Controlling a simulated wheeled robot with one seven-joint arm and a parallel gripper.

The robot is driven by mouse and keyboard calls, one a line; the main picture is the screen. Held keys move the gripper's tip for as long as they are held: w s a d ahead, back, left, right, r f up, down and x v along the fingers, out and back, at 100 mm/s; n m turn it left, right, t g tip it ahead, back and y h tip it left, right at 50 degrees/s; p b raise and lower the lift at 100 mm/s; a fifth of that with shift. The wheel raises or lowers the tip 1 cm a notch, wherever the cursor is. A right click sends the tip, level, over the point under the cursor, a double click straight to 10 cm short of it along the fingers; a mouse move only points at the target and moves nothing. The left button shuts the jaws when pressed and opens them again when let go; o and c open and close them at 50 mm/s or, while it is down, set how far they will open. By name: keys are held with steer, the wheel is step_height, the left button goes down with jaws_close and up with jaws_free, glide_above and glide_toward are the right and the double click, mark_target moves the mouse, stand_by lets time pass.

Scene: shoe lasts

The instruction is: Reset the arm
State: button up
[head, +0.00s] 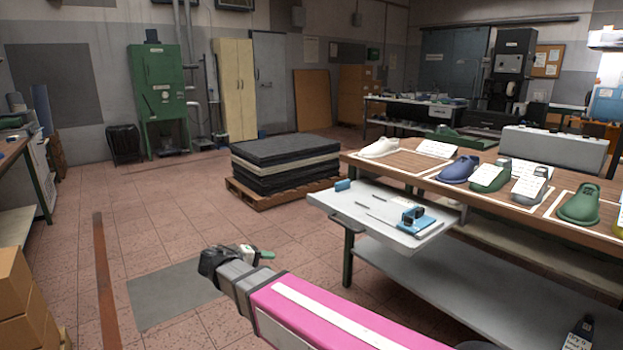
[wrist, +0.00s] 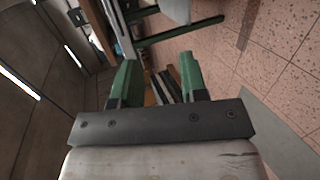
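My gripper (head: 266,255) is at the far end of my pink arm in the head view, held out over the open floor to the left of the workbench (head: 345,160). In the wrist view my gripper (wrist: 158,78) shows two green fingers standing apart. Nothing is between the fingers except distant background. The gripper touches nothing that I can see. In the head view the finger tips are small, and only one green tip shows clearly.
Several shoe lasts, among them a white one (head: 381,148) and a blue one (head: 459,169), lie on the workbench. A grey pull-out shelf (head: 362,222) juts out with blue tools. A pallet stack (head: 283,160) stands behind. Cardboard boxes (head: 18,300) stand at left. The middle floor is clear.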

steer(key=d+f+m+g+y, duration=0.2)
steer(key=d+f+y, duration=0.2)
steer(key=d, duration=0.7)
steer(key=s+d+f+m+g+y, duration=0.1)
steer(key=d+f+m+g+y, duration=0.2)
steer(key=d+f, duration=0.3)
steer(key=s+d+f+m+g+y, duration=0.1)
steer(key=d+f+y, duration=0.3)
steer(key=d, duration=1.2)
steer(key=shift+s+d+f+m+g+y, duration=0.2)
steer(key=shift+d+f+m+g+y, duration=0.1)
steer(key=shift+f+m+g, duration=0.5)
steer(key=shift+a+f, duration=0.1)
